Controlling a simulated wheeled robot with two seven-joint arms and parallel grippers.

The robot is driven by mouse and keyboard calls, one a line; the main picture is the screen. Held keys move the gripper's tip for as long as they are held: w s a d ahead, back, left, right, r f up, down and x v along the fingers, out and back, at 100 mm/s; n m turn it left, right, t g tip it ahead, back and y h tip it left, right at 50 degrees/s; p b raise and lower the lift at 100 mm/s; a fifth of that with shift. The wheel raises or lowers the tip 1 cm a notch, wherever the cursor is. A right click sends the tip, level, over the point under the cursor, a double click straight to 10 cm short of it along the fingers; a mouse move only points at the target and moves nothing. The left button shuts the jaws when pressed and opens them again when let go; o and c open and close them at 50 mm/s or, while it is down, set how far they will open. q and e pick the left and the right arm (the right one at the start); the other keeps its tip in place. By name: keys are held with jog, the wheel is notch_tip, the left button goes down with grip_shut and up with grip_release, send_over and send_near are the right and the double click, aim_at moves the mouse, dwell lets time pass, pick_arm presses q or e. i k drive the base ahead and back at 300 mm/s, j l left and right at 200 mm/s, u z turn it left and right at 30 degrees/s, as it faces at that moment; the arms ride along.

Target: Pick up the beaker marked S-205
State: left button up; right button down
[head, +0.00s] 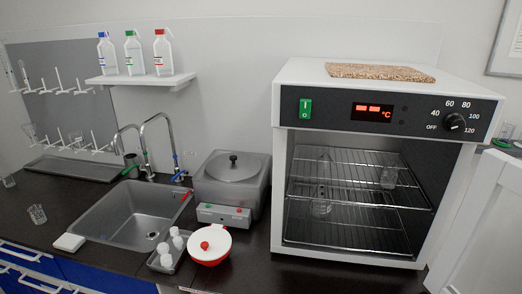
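No S-205 marking is readable on any glassware. A small clear beaker-like glass (37,214) lies tilted on the dark counter, left of the sink. Another clear glass (8,180) is at the far left edge. Inside the open oven (281,190), a clear beaker-like vessel (389,178) is on the upper wire rack at the right, and a tall clear flask-like vessel (321,195) is at the left. More glassware (506,132) shows at the right edge, beside the oven. Neither of my grippers is in view.
The oven door (485,225) stands open at the right. A sink (135,212) with curved taps, a grey water bath (232,180), a red-and-white bowl (210,244) and a tray of white bottles (166,262) crowd the counter. Wash bottles stand on a wall shelf (142,80).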

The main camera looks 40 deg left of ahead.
aim_at(38, 214)
jog(key=u, duration=3.05)
